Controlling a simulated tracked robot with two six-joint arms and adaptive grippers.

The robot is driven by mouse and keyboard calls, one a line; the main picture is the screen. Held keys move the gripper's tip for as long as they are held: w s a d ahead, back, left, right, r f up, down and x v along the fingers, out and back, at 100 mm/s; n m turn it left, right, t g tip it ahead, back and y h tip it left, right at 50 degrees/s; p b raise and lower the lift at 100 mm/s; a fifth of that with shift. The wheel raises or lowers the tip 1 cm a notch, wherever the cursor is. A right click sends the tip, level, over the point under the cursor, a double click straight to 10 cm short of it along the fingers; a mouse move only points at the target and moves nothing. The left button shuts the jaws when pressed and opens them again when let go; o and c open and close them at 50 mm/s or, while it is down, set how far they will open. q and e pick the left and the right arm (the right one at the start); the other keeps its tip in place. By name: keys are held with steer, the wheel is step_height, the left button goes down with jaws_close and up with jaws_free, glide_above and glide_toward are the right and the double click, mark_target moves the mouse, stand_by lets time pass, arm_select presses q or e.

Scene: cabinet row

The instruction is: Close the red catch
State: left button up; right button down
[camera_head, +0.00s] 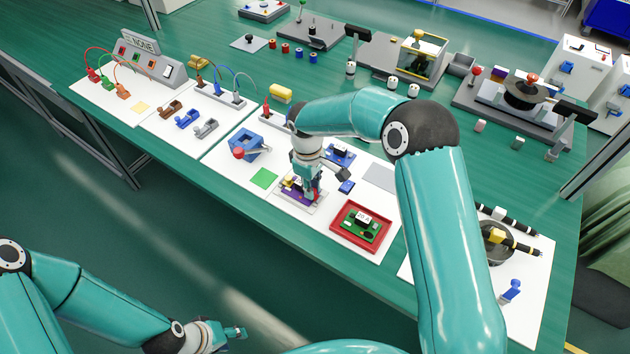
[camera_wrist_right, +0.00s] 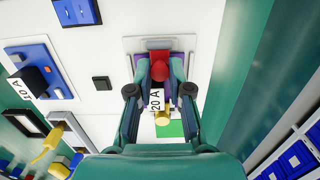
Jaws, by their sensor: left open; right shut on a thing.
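The red catch (camera_wrist_right: 160,70) sits between the fingertips of my right gripper (camera_wrist_right: 160,72) in the right wrist view. My right gripper is shut on it. In the head view my right gripper (camera_head: 306,185) reaches down to a purple fixture (camera_head: 295,193) on a light plate, and a bit of red shows beside the fingers. The fingers hide much of the fixture, so I cannot tell how far the catch is turned. A 20 A label (camera_wrist_right: 157,100) and a yellow part (camera_wrist_right: 162,118) show near the fingers. My left gripper (camera_head: 236,332) is open and empty, away from the table at lower left.
A red tray (camera_head: 361,226) with a green board stands right of the fixture. A blue device with a red knob (camera_head: 239,153) and a green square (camera_head: 264,178) are to its left. A small blue block (camera_head: 346,187) lies close on the right.

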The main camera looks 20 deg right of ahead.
steer(key=shift+w+a, duration=0.1)
steer(key=shift+w, duration=0.15)
steer(key=shift+h, duration=0.3)
steer(key=c, duration=1.1)
jaws_free()
steer(key=shift+o, duration=0.2)
steer(key=shift+g, duration=0.3)
step_height(320, 180, up, 12)
steer(key=w, duration=0.1)
steer(key=shift+a, duration=0.45)
steer(key=shift+w+f, duration=0.1)
steer(key=shift+f, duration=0.05)
